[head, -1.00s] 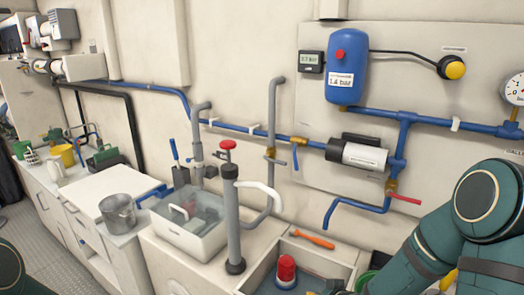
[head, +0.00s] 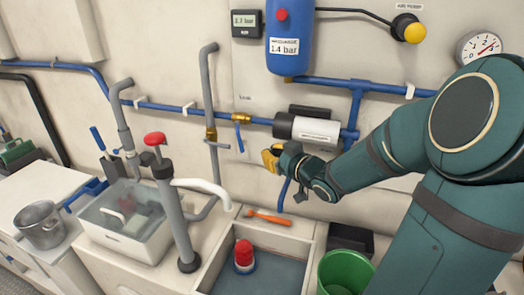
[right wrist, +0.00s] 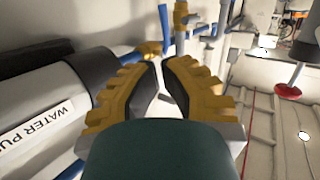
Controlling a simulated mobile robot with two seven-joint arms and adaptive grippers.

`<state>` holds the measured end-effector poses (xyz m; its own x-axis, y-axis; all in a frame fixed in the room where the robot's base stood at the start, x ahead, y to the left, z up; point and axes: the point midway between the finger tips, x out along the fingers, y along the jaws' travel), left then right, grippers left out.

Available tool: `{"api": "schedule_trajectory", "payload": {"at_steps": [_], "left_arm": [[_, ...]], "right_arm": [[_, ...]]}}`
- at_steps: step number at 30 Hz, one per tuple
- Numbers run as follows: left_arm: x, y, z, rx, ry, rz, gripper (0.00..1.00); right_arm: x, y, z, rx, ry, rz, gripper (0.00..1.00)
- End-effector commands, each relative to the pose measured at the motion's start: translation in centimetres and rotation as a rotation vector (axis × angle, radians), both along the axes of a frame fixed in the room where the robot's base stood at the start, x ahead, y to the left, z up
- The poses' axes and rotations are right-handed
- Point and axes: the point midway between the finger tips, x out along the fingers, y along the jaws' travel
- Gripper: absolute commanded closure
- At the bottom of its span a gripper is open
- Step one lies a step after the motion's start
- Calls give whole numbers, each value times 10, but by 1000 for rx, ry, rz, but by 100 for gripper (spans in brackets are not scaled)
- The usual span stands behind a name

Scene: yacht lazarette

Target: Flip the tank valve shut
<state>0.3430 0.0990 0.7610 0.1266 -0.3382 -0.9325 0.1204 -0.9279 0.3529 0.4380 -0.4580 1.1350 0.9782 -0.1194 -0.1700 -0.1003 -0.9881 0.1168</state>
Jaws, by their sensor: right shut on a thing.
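A brass valve (head: 240,118) with a blue lever (head: 239,138) hanging down sits on the blue pipe, left of the water pump; in the right wrist view this blue lever (right wrist: 163,22) shows beyond the fingertips. My right gripper (head: 268,158) has yellow fingers and is just right of and below that lever, in front of the wall. In the right wrist view its fingers (right wrist: 160,66) come close together; I cannot make out what is between them. The red-levered valve below the pump is hidden behind my right arm. My left gripper is out of view.
The pump (head: 315,130) and blue tank (head: 290,38) are on the wall by the gripper. Below are a grey hand pump (head: 172,210), an orange tool (head: 268,216), a red-topped object (head: 244,256) in the open bin and a green bucket (head: 343,272).

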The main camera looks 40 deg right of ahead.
Motion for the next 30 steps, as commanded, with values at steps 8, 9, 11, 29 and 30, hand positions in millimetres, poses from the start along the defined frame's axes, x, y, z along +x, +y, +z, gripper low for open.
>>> {"api": "schedule_trajectory", "payload": {"at_steps": [8,9,11,29,30], "left_arm": [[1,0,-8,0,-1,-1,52],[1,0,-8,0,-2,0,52],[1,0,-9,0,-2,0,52],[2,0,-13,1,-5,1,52],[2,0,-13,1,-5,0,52]], "right_arm": [[55,-6,-12,3,2,2,100],[63,-7,-13,2,1,3,100],[74,-8,-15,3,1,2,100],[117,-14,-21,1,1,-1,100],[117,-14,-21,1,1,-1,100]]}}
